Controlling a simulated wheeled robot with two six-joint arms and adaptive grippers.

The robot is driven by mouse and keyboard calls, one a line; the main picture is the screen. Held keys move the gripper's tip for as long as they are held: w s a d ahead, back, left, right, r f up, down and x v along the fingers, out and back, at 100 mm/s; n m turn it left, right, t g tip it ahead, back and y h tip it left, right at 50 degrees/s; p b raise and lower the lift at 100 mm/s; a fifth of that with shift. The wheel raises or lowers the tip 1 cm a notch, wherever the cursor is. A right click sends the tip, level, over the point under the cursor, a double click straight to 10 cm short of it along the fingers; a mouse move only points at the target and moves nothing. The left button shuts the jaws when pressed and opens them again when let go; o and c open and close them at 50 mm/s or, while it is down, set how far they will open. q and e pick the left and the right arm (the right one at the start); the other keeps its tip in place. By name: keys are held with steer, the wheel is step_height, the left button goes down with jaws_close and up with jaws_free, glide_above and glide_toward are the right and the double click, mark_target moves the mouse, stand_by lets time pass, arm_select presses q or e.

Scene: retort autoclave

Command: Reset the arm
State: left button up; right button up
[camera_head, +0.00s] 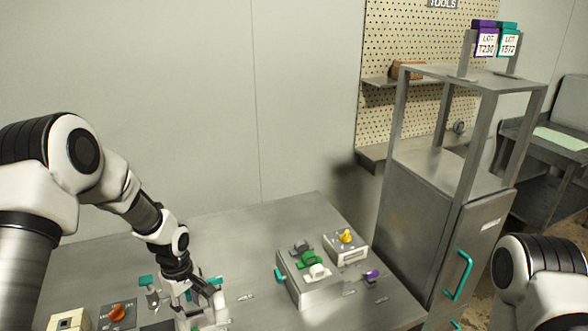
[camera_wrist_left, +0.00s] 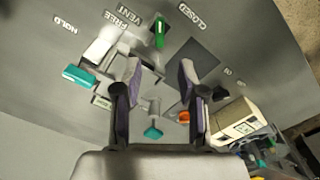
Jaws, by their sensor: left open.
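My left arm comes in from the left in the camera_head view and bends down to the metal table. Its gripper (camera_head: 203,298) is low over the table's front part, among teal-handled fittings. In the left wrist view the two fingers (camera_wrist_left: 158,72) stand apart with nothing held between them. Past the fingertips are a green handle (camera_wrist_left: 160,32) and a white block (camera_wrist_left: 101,46). A teal handle (camera_wrist_left: 80,75) is left of the fingers, and another teal handle (camera_wrist_left: 153,132) shows between their bases. My right arm shows only as a link at the right edge; its gripper is out of view.
A grey control box (camera_head: 308,279) with green and white controls stands right of the gripper, beside a box with a yellow knob (camera_head: 346,237). An orange knob (camera_head: 117,311) is at the lower left. A metal cabinet (camera_head: 425,225) stands right of the table. The table's back left is clear.

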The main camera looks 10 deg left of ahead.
arm_select(q)
steer(key=s+d+f+m, duration=0.1)
steer(key=s+d+f, duration=0.1)
steer(key=s+f, duration=0.1)
steer(key=s+d+f+m, duration=0.2)
steer(key=s+f, duration=0.2)
steer(key=s+d+f+m+h, duration=0.1)
steer(key=s+d+f+m, duration=0.1)
steer(key=s+f, duration=0.1)
steer(key=shift+s+d+f, duration=0.15)
steer(key=shift+s+f, duration=0.25)
steer(key=shift+s, duration=0.3)
steer(key=s+d+f+m+y+b, duration=0.15)
steer(key=s+m, duration=0.25)
steer(key=s, duration=0.5)
steer(key=s+d+f+m+h, duration=0.1)
steer(key=s+f+m, duration=0.25)
steer(key=s, duration=0.55)
steer(key=shift+y, duration=0.25)
steer(key=f+b, duration=0.2)
steer(key=w+f+b, duration=0.1)
steer(key=f+b, duration=0.1)
steer(key=shift+a+f, duration=0.1)
steer(key=shift+f, duration=0.2)
steer(key=shift+w, duration=0.1)
